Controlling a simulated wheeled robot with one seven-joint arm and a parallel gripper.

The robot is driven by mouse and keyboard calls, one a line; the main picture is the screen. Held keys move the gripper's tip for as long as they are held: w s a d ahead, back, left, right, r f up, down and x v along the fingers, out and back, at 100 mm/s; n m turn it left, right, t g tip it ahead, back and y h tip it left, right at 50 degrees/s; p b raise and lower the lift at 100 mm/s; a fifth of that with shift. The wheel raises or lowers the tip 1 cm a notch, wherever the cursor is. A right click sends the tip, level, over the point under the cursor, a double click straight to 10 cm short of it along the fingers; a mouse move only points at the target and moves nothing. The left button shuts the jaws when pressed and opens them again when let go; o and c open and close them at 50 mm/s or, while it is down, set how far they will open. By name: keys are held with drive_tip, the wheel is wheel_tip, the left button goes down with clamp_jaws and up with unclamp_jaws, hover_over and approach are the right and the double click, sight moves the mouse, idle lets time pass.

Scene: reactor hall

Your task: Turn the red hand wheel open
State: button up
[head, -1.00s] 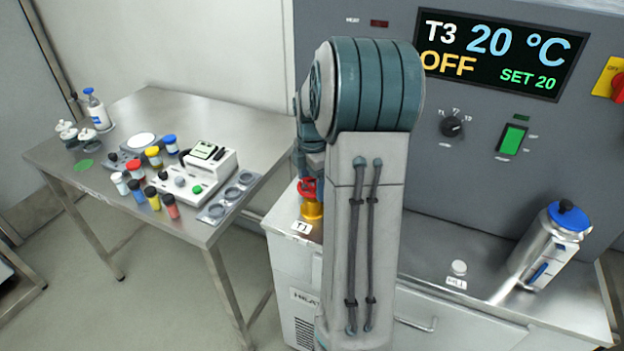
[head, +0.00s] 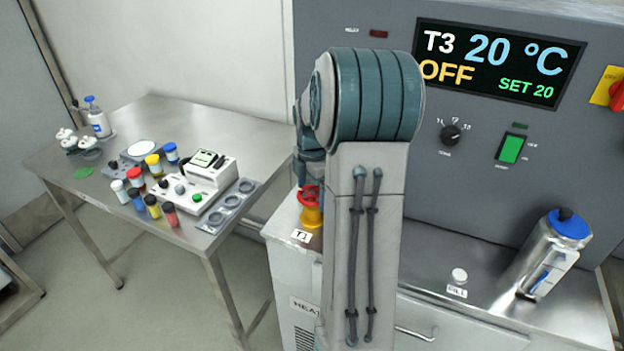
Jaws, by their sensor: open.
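The red hand wheel (head: 309,194) sits on a yellow valve body (head: 311,216) at the left end of the heater bench, behind a label reading T1. My arm stands in front and hides the wheel's right side. My gripper (head: 302,174) shows only in small part, past the left edge of my arm, just above the wheel. It is open. Its fingertips are mostly hidden, and I cannot tell whether they touch the wheel.
A steel table (head: 225,110) at left holds several coloured vials and a white instrument (head: 206,172). The panel display (head: 498,62) reads T3 20 °C, OFF, SET 20. A steel flask with a blue lid (head: 570,223) stands at the bench's right.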

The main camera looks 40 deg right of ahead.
sight(310, 195)
wheel_tip(310, 195, up, 14)
drive_tip(key=shift+f+b, duration=0.15)
drive_tip(key=shift+b, duration=0.3)
idle(0.4)
drive_tip(key=s+a+m+t, duration=0.1)
drive_tip(key=s+a+m, duration=0.2)
drive_tip(key=a, duration=0.4)
drive_tip(key=s+a+m, duration=0.3)
drive_tip(key=a+m, duration=0.1)
drive_tip(key=a, duration=0.2)
drive_tip(key=s+a+f+m+t, duration=0.2)
drive_tip(key=s+a+f+m, duration=0.4)
drive_tip(key=s+a+m, duration=0.3)
drive_tip(key=s+a, duration=0.1)
drive_tip(key=s, duration=0.2)
drive_tip(key=shift+a+f+m, duration=0.2)
drive_tip(key=shift+f+m, duration=0.15)
drive_tip(key=shift+m, duration=0.05)
